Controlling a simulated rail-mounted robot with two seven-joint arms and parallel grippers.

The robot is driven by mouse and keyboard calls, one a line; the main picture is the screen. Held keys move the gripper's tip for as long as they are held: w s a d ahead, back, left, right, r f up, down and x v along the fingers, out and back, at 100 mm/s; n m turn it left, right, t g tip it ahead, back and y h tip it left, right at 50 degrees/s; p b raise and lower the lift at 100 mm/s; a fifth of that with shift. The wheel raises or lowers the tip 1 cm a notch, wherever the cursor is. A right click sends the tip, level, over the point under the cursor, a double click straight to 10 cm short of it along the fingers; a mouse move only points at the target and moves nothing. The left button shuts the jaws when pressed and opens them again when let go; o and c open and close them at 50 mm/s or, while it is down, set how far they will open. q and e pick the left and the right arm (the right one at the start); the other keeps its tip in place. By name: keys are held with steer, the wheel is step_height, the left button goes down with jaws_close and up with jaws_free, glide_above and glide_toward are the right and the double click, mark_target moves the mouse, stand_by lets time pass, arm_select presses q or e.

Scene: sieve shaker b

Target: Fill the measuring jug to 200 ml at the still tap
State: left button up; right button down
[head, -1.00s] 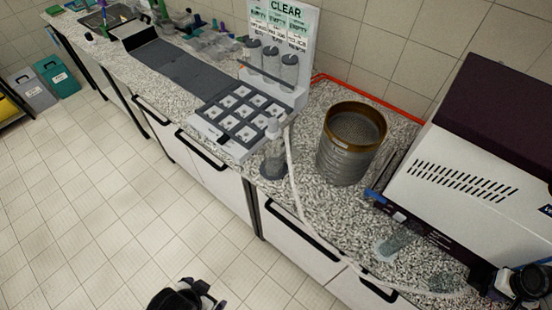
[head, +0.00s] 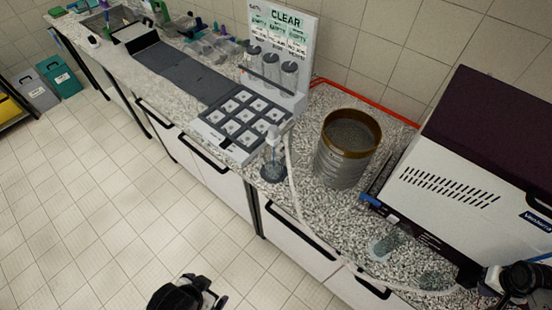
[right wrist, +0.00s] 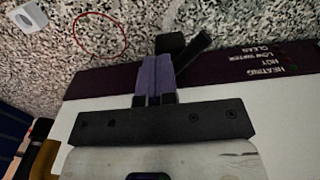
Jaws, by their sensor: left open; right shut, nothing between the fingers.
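The still (head: 450,185) is the large white and dark purple box at the right of the head view. Its dark front panel also crosses the right wrist view (right wrist: 255,60). A clear vessel that looks like the measuring jug (head: 388,245) stands on the counter before the still; its level is unreadable. My right gripper (head: 497,280) is by the still's near end. In the right wrist view its fingers (right wrist: 154,78) are shut and empty, close to a black tap-like part (right wrist: 171,44) with a lever; contact is unclear. My left gripper (head: 205,297) is open over the floor, away from the counter.
A brown-rimmed sieve stack (head: 342,170) stands left of the still. A pale hose (head: 296,190) runs along the counter's front edge. The floor is open.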

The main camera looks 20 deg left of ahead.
steer(key=w+a+r, duration=0.1)
steer(key=w+a, duration=0.2)
steer(key=w, duration=0.3)
arm_select(q)
step_height(320, 180, down, 2)
steer(key=b, duration=0.3)
steer(key=shift+s+a, duration=0.1)
steer(key=shift+s, duration=0.05)
arm_select(e)
steer(key=f, duration=0.4)
steer(key=shift+a+f, duration=0.2)
steer(key=shift+f, duration=0.15)
arm_select(q)
steer(key=shift+a+r, duration=0.1)
arm_select(e)
steer(key=shift+r, duration=0.1)
